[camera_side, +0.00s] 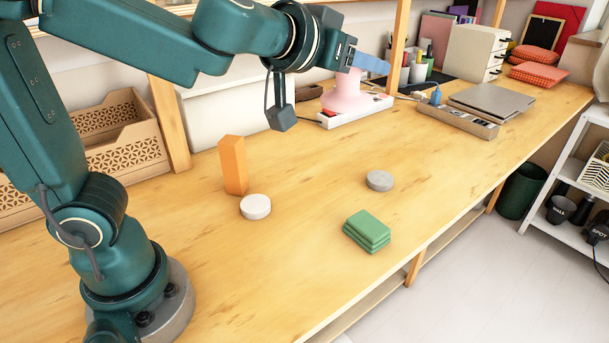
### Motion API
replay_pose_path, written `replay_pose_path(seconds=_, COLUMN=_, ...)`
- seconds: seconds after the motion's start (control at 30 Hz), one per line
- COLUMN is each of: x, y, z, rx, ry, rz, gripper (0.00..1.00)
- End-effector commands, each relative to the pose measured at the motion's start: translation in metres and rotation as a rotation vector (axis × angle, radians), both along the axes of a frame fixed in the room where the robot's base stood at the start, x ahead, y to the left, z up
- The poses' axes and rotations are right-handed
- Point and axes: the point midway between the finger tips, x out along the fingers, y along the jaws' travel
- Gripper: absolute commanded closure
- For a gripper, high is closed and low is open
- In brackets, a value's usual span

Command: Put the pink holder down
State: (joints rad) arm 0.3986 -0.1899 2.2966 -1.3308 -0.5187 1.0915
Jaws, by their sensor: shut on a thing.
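The pink holder (346,94) has a wide rounded base and a narrower upper part. It is at the top centre of the side view, below my gripper (362,72). My gripper is shut on its upper part, with a blue finger showing at the right. The holder overlaps a white tray or strip (376,105) behind or below it. I cannot tell whether its base touches anything. The part between the fingers is hidden.
An orange block (233,165) stands upright near a white disc (255,207). A grey disc (379,181) and stacked green pads (367,231) lie on the wooden table (310,250). A wooden post (399,45) rises just right of my gripper. Bare tabletop lies between these objects.

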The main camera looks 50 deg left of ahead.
Motion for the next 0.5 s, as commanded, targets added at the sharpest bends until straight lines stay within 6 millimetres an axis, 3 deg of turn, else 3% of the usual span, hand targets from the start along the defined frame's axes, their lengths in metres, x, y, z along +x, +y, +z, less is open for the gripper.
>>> replay_pose_path(seconds=0.1, x=-0.017, y=-0.013, z=-0.001, rx=0.002, ry=-0.001, rz=-0.088, gripper=1.0)
replay_pose_path(seconds=0.5, x=-0.018, y=-0.019, z=-0.012, rx=0.002, ry=0.0, rz=-0.136, gripper=1.0)
